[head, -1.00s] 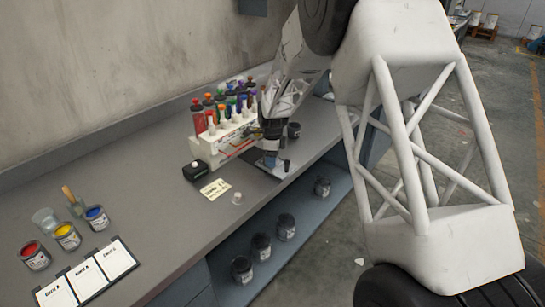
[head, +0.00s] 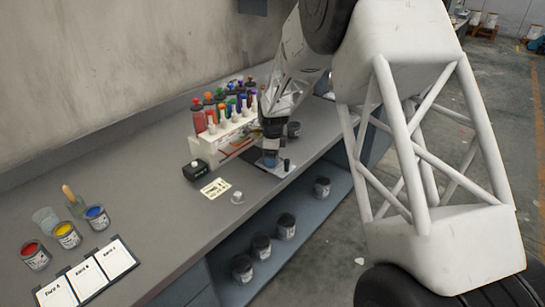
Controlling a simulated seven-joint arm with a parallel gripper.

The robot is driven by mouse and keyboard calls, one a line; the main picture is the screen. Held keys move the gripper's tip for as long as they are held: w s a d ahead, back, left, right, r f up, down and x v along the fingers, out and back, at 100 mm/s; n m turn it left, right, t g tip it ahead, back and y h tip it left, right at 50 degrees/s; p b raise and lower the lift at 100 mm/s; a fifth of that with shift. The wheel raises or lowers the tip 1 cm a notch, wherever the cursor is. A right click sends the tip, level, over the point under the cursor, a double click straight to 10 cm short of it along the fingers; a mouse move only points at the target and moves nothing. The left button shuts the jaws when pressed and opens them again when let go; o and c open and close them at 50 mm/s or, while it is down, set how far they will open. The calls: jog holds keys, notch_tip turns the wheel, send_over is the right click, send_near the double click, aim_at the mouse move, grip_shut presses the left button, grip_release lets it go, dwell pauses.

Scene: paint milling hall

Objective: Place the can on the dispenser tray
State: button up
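The dispenser (head: 206,148) is a pale rack on the bench, full of bottles with coloured caps. A flat dark tray (head: 284,172) lies at its right foot, near the bench's front edge. My gripper (head: 271,160) points down over this tray, close to its surface. A small grey-blue shape shows at the fingertips, too small to tell as a can or as finger parts. Whether the fingers are open or shut is unclear.
Red (head: 35,257), yellow (head: 67,236) and blue (head: 97,218) paint cans stand at the left by a card board (head: 88,276). A black box (head: 196,171), a label (head: 215,188) and a small white piece (head: 238,197) lie nearer. Several dark cans fill the lower shelf (head: 218,271).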

notch_tip(320, 180, up, 12)
jog(key=shift+f, duration=0.15)
dwell(0.5)
dwell(0.7)
